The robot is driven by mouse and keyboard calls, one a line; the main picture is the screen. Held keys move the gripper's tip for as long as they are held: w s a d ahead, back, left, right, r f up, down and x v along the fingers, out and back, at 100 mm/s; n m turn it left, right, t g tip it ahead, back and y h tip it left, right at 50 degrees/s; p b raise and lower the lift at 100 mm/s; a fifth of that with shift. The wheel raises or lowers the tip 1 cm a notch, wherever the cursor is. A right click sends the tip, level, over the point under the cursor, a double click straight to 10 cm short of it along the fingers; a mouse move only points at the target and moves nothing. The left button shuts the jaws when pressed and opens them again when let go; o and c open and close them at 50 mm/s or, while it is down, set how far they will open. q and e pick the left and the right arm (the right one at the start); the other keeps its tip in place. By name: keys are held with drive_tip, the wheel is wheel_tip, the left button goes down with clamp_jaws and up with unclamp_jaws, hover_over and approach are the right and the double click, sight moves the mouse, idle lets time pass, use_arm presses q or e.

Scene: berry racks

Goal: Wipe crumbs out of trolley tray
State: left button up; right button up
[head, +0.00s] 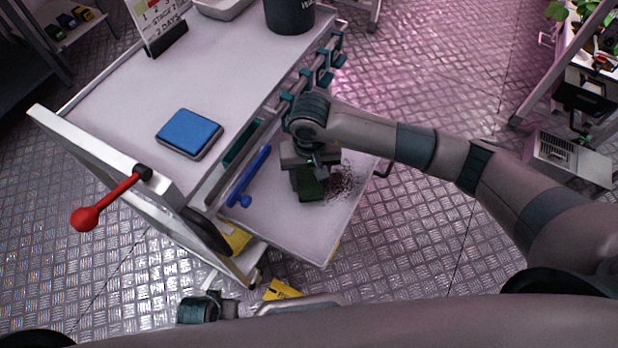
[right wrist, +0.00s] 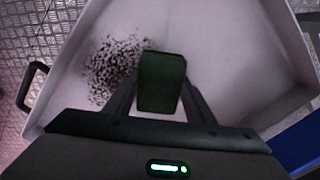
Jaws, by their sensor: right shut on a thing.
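The trolley tray (head: 285,230) is a pale pull-out tray below the trolley top. Dark crumbs (head: 346,182) lie scattered on it, to the right of my right gripper. My right gripper (head: 306,182) is shut on a dark green sponge (head: 310,190) over the tray. In the right wrist view the sponge (right wrist: 162,82) sits between the fingers, and the crumbs (right wrist: 115,68) lie just left of it. I cannot tell whether the sponge touches the tray. My left gripper (head: 205,309) is low at the bottom left; its jaws are not clear.
A blue-handled tool (head: 250,178) lies at the tray's left side. The trolley top holds a blue pad (head: 189,133), a dark bucket (head: 289,14) and a sign (head: 158,20). A red-knobbed lever (head: 88,217) sticks out at the left. Metal floor is free right of the tray.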

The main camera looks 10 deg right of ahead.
sight(337, 200)
drive_tip(key=shift+s+d, duration=0.55)
drive_tip(key=shift+d, duration=0.2)
drive_tip(key=shift+s+d, duration=0.5)
drive_tip(key=shift+d, duration=0.25)
drive_tip(key=shift+s+d+f+b, duration=0.1)
drive_tip(key=shift+s+d+b, duration=0.25)
drive_tip(key=shift+s+d, duration=0.35)
drive_tip(key=shift+s+d+f+b, duration=0.1)
drive_tip(key=shift+s+d+b, duration=0.3)
drive_tip(key=shift+d, duration=0.5)
drive_tip(key=shift+s, duration=0.15)
